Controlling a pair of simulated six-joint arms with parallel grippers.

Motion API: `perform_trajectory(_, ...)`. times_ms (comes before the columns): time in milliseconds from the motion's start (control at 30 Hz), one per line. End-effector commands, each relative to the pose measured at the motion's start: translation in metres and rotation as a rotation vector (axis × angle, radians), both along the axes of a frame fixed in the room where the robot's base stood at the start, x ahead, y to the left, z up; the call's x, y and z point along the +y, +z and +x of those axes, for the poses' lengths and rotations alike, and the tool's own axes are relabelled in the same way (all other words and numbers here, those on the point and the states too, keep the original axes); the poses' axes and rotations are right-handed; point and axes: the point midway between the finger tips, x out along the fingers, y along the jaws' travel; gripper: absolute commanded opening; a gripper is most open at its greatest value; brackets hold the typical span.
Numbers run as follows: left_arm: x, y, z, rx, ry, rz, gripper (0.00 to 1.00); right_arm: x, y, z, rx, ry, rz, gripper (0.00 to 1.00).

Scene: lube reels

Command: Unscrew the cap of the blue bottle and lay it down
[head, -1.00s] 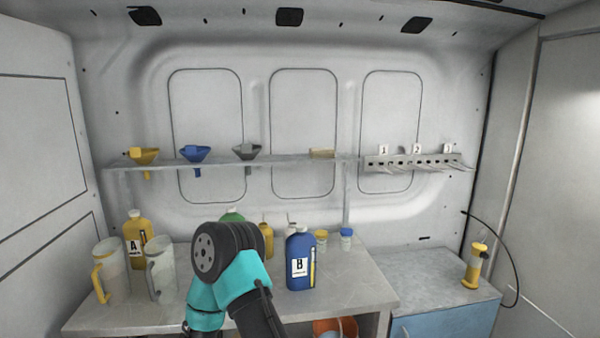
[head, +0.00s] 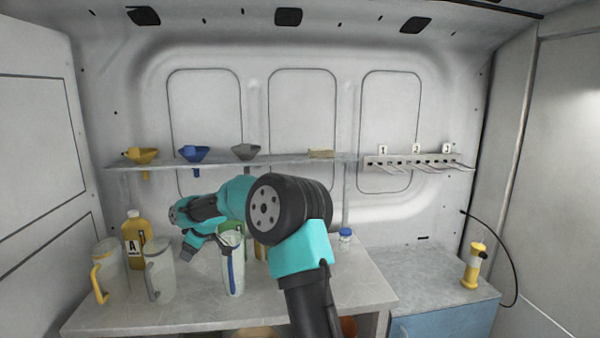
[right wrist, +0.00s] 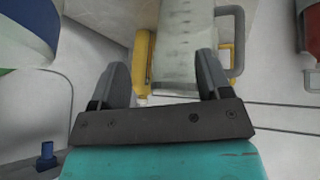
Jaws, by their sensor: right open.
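The blue bottle is not visible in the head view; my right arm covers the part of the table where it stood. I cannot make it out for sure in the right wrist view, nor its cap. My right gripper (head: 188,250) points down at the left of the table, near the clear jug with a grey handle (head: 160,272). In the right wrist view my right gripper (right wrist: 162,78) is open, with nothing held between the fingers. A translucent jug (right wrist: 187,45) shows beyond them. My left gripper is not in view.
A yellow bottle marked A (head: 134,240) and a yellow-handled jug (head: 108,270) stand at the left. A blue-capped jar (head: 345,238) is behind my arm. The table's right front (head: 365,288) is clear.

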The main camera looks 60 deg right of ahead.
Motion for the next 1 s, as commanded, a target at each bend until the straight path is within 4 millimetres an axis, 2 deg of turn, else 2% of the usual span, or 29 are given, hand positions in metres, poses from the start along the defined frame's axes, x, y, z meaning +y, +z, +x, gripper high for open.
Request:
perform_trajectory(33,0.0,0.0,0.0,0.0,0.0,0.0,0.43,-0.025,0.019,-0.003,0.015,0.01,-0.034,0.71)
perform_trajectory(100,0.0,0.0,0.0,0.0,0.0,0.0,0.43,-0.055,0.041,-0.012,0.055,0.037,-0.082,0.71)
perform_trajectory(267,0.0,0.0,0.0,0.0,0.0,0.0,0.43,-0.118,0.086,-0.044,0.176,0.111,-0.169,0.71)
perform_trajectory(367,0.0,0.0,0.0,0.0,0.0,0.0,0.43,-0.154,0.113,-0.072,0.256,0.159,-0.207,0.71)
perform_trajectory(500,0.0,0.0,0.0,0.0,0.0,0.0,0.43,-0.195,0.153,-0.12,0.369,0.225,-0.232,0.71)
perform_trajectory(633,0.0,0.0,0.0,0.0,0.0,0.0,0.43,-0.222,0.187,-0.168,0.461,0.284,-0.227,0.71)
perform_trajectory(700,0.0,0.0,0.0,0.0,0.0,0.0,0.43,-0.23,0.203,-0.191,0.5,0.311,-0.217,0.71)
perform_trajectory(800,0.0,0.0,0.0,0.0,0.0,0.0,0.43,-0.236,0.218,-0.214,0.536,0.34,-0.202,0.71)
perform_trajectory(900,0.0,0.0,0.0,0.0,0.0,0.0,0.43,-0.239,0.225,-0.226,0.553,0.355,-0.193,0.71)
perform_trajectory(1000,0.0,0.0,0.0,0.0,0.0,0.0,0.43,-0.239,0.227,-0.229,0.559,0.36,-0.19,0.71)
